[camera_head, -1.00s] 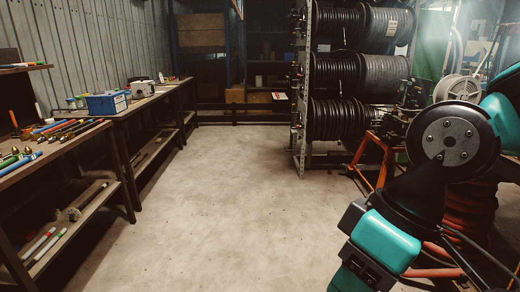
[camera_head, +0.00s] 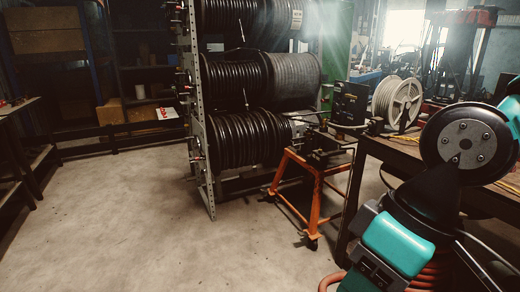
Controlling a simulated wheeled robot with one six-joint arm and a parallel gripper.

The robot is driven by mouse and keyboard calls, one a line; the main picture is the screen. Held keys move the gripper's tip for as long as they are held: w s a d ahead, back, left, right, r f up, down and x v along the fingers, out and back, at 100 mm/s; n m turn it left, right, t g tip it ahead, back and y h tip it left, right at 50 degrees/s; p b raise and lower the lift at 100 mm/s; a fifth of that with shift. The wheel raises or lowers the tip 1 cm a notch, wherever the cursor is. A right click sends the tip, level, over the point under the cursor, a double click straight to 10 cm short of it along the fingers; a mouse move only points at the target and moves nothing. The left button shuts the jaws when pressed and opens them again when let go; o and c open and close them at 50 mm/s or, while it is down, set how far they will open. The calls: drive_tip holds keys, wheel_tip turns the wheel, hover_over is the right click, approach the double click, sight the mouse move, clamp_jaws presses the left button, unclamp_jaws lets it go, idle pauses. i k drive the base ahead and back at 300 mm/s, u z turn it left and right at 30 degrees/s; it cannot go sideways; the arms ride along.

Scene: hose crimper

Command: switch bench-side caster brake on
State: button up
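An orange wheeled stand (camera_head: 317,190) carries a dark machine (camera_head: 325,145) between the hose rack and the wooden workbench (camera_head: 400,152). A caster (camera_head: 312,243) shows under its front leg, on the side toward the bench. Another caster (camera_head: 272,193) shows under a leg on the left. The brake lever on the bench-side caster is too small and dark to make out, so its position cannot be told. Teal and black links of my arm fill the lower right, in front of the bench. My gripper is out of view.
A tall rack (camera_head: 205,130) of black hose reels stands left of the orange stand. A white reel (camera_head: 396,100) is on the bench. Red hose (camera_head: 428,276) shows low at the right, beside my arm. The concrete floor (camera_head: 130,215) ahead and left is clear.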

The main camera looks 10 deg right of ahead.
sight(304, 233)
drive_tip(key=z, duration=0.15)
drive_tip(key=i, duration=0.9)
drive_tip(key=u, duration=0.85)
drive_tip(key=i, duration=1.25)
drive_tip(key=z, duration=0.8)
drive_tip(key=i, duration=0.35)
drive_tip(key=z, duration=0.4)
